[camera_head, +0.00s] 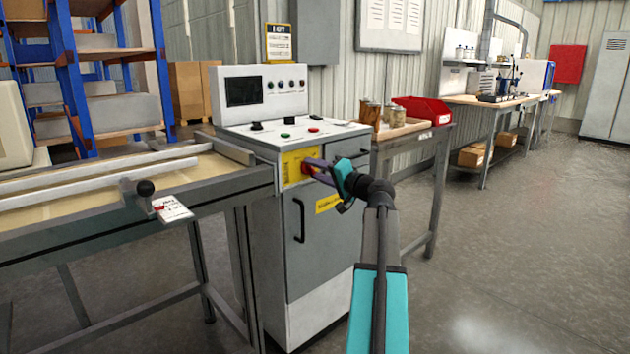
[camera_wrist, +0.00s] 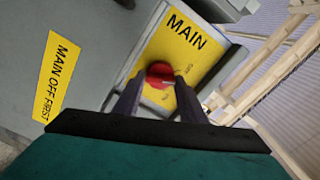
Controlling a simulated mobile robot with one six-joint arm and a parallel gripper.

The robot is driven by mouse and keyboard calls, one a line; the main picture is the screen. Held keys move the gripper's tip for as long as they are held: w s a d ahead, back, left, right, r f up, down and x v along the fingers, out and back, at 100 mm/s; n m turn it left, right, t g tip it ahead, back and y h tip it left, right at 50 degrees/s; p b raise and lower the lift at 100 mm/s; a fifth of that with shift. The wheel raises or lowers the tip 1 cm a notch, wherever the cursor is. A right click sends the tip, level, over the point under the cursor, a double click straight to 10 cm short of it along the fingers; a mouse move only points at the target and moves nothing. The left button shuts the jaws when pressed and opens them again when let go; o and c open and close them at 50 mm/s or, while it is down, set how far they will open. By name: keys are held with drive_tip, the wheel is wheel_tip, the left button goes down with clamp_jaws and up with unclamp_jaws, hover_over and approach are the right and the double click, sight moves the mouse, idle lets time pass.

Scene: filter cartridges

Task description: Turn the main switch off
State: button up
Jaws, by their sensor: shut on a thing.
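The main switch is a red rotary knob (camera_wrist: 160,74) on a yellow plate (camera_wrist: 188,52) lettered MAIN. In the head view the yellow plate (camera_head: 290,161) is on the front of the grey machine cabinet (camera_head: 330,235), below its control panel. My gripper (camera_head: 312,169) reaches it from the right. In the wrist view my gripper (camera_wrist: 159,88) has its two dark fingers on either side of the knob and is shut on it. The knob's white mark points toward the lower left in that view. Small lettering on the plate is hard to read.
A yellow label (camera_wrist: 57,76) reads MAIN OFF FIRST. A workbench with rails (camera_head: 110,205) and a hanging tag (camera_head: 172,208) stands left of the cabinet. A side table (camera_head: 412,130) with a red bin (camera_head: 424,109) stands right. The floor at right is clear.

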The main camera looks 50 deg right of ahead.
drive_tip(key=shift+n+b, duration=1.45)
drive_tip(key=shift+n, duration=0.45)
drive_tip(key=shift+r, duration=0.1)
drive_tip(key=o, duration=1)
drive_tip(key=shift+s, duration=0.15)
drive_tip(key=s+p, duration=0.1)
drive_tip(key=s, duration=0.3)
drive_tip(key=s+p, duration=0.1)
drive_tip(key=s, duration=0.4)
drive_tip(key=s+a+p, duration=0.1)
drive_tip(key=s, duration=0.3)
drive_tip(key=shift+s+p, duration=0.2)
drive_tip(key=shift+p, duration=0.2)
